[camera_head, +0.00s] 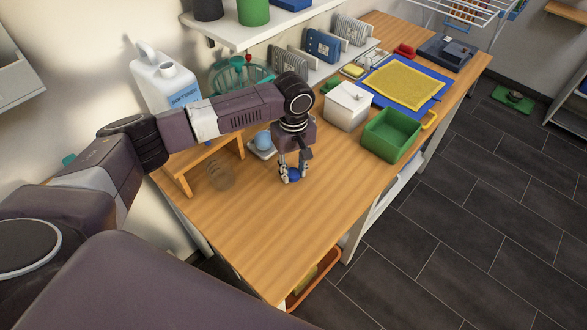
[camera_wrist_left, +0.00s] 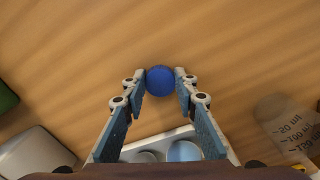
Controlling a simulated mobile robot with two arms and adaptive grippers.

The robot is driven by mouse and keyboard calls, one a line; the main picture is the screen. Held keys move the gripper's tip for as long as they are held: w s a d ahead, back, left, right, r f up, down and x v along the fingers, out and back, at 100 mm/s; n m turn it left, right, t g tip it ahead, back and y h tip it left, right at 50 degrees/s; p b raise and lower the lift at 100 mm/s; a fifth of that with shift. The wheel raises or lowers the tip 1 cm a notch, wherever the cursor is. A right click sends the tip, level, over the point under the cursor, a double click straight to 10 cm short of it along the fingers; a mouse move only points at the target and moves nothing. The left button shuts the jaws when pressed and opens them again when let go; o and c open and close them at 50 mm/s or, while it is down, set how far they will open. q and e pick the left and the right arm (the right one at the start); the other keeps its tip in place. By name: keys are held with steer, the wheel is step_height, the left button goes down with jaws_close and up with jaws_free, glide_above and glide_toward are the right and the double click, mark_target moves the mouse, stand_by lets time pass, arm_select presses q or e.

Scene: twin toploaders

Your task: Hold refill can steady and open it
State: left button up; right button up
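A small round blue thing (camera_head: 294,175), which I take to be the refill can, is at the fingertips of my left gripper (camera_head: 291,173) over the middle of the wooden worktop (camera_head: 250,225). In the left wrist view the blue round top (camera_wrist_left: 160,81) fills the gap between the fingertips of the left gripper (camera_wrist_left: 161,78). The fingers appear shut on its two sides. I cannot tell whether its underside rests on the worktop. My right gripper is in neither view.
A clear measuring beaker (camera_head: 221,176) stands left of the gripper. A white canister (camera_head: 346,107) and green bin (camera_head: 391,135) stand to the right. The worktop's near part is clear.

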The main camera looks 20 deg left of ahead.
arm_select(q)
steer(key=o, duration=0.4)
steer(key=shift+o, duration=0.2)
